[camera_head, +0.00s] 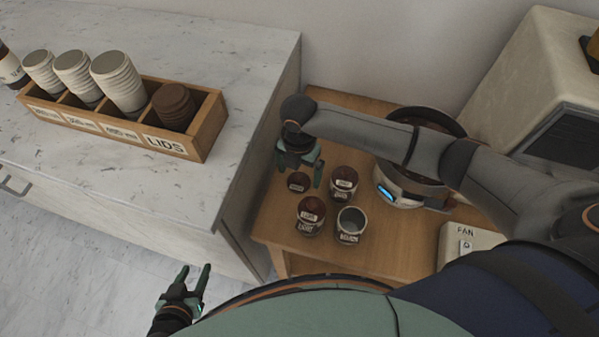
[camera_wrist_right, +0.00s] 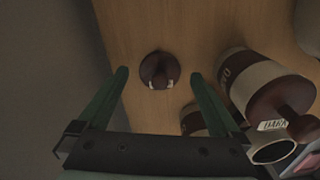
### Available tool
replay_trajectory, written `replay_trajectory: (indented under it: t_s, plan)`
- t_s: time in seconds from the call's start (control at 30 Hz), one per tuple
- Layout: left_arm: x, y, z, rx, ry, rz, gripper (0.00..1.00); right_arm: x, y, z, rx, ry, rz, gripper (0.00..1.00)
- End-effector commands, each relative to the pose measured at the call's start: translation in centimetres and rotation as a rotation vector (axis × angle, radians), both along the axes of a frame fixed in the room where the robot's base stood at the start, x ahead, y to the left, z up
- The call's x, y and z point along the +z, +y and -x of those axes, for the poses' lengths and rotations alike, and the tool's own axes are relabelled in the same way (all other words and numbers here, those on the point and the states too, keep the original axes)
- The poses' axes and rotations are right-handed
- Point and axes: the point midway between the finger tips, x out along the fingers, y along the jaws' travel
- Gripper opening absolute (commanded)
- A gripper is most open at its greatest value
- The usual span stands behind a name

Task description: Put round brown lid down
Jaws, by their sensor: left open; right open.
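The round brown lid (camera_head: 298,183) lies on the wooden table, left of the jars. In the right wrist view the lid (camera_wrist_right: 158,68) rests on the wood, its small label facing the gripper. My right gripper (camera_head: 300,176) is open above the lid; its fingers (camera_wrist_right: 159,76) appear on either side of it, apart from it. An uncovered jar (camera_head: 351,222) with a grey inside stands at the front of the jar group. My left gripper (camera_head: 194,280) is open and empty, low at the left, in front of the counter.
Two brown-lidded jars (camera_head: 343,180) (camera_head: 310,212) stand close to the right of the lid. A round appliance (camera_head: 402,188) with a blue display is behind them. A wooden lids box (camera_head: 204,140) with cup stacks sits on the marble counter (camera_head: 215,50). A fan switch box (camera_head: 462,240) is at right.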

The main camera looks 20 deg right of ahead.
Motion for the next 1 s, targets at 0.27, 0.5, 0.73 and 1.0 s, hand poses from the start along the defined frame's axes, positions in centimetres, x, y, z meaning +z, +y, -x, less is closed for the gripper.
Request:
replay_trajectory:
  t_s: [0.27, 0.5, 0.73, 1.0]
  plan:
    - [0.9, 0.0, 0.0, 0.0, 0.0, 0.0, 0.5, 6.2, 0.0, -0.2, 0.0, -0.006, -0.001, 1.0]
    - [1.2, 0.0, 0.0, 0.0, 0.0, 0.0, 0.5, 10.0, 0.0, -0.1, -0.001, -0.003, 0.0, 1.0]
    - [1.3, 0.0, 0.0, 0.0, 0.0, 0.0, 0.5, 11.0, 0.0, 0.0, -0.001, 0.0, 0.001, 1.0]
    - [1.3, 0.0, 0.0, 0.0, 0.0, 0.0, 0.5, 11.0, 0.0, 0.0, -0.001, 0.0, 0.001, 1.0]
